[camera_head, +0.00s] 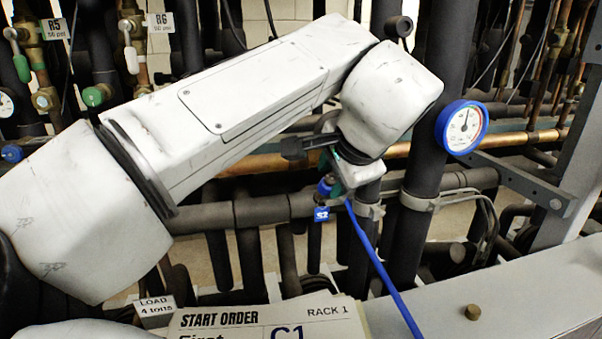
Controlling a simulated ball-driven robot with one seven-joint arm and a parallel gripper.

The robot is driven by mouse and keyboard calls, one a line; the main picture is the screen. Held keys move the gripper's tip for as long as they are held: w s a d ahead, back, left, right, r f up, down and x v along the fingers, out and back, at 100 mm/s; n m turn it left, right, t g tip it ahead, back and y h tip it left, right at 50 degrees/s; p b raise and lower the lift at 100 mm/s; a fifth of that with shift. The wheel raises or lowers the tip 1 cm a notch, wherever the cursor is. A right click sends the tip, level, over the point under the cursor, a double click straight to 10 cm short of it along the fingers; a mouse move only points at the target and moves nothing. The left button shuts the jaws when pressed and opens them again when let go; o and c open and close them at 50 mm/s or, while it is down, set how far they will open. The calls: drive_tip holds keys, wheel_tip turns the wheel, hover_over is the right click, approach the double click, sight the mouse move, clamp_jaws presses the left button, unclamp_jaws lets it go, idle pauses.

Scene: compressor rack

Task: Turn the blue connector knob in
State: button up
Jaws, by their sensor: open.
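A small blue connector knob (326,186) sits on a pipe fitting in the middle of the view, just above a blue S2 tag (321,214). A blue hose (372,255) starts beside it and runs down to the lower right. My gripper (336,172) is at the end of my white arm, close above the knob and overlapping it in the picture. The gripper is open. Its fingers are small, dark and partly hidden, so I cannot tell whether they touch the knob or stand around it.
A blue-rimmed gauge (462,127) sits on a thick black pipe to the right. Horizontal dark pipes (260,209) and a copper pipe (262,163) run behind my arm. Valves tagged R5 and R6 (160,22) are upper left. A START ORDER card (262,318) stands at the bottom.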

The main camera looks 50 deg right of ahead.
drive_tip(key=n, duration=0.2)
drive_tip(key=shift+n, duration=0.3)
drive_tip(key=n, duration=0.2)
drive_tip(key=shift+f+n+b, duration=0.1)
drive_tip(key=shift+n+b, duration=0.2)
drive_tip(key=shift+n, duration=0.1)
drive_tip(key=n, duration=0.4)
drive_tip(key=shift+c, duration=0.2)
